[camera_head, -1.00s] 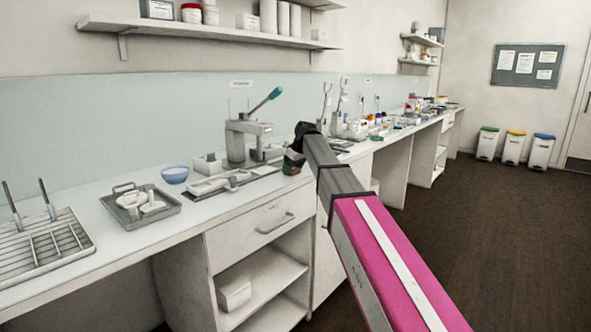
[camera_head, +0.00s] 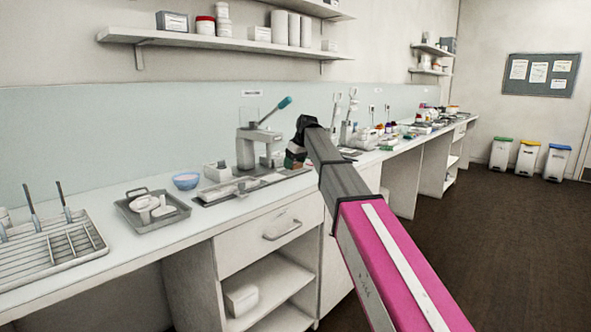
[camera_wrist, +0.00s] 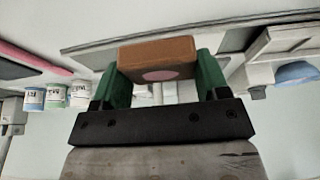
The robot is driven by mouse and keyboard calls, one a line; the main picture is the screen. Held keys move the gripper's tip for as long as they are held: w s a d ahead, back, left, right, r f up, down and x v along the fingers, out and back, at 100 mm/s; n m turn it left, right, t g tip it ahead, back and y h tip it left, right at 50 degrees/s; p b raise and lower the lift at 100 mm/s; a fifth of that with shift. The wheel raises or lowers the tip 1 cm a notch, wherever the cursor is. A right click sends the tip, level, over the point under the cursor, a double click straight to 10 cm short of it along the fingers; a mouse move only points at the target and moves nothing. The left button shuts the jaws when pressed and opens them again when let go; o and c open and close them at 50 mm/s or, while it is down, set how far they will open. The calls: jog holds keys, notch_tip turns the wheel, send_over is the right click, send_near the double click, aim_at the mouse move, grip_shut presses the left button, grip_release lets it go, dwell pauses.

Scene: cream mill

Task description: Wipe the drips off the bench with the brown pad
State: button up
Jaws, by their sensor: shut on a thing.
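My gripper (camera_wrist: 161,82) has green fingers and is shut on the brown pad (camera_wrist: 158,52), a block with a pink round patch on its visible face. In the head view my gripper (camera_head: 294,158) is small, at the end of my arm, over the bench near the grey lever press; the pad is hard to make out there. The white bench (camera_head: 110,250) runs along the wall. I cannot make out any drips on it. I cannot tell whether the pad touches the bench.
The lever press (camera_head: 246,148), a blue bowl (camera_head: 186,181), a grey tray (camera_head: 182,214) and a wire rack (camera_head: 40,258) stand on the bench left of my gripper. Several small items crowd the bench farther right. A shelf (camera_head: 215,42) hangs above.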

jog(key=shift+r, duration=1.1)
jog(key=shift+s, duration=0.1)
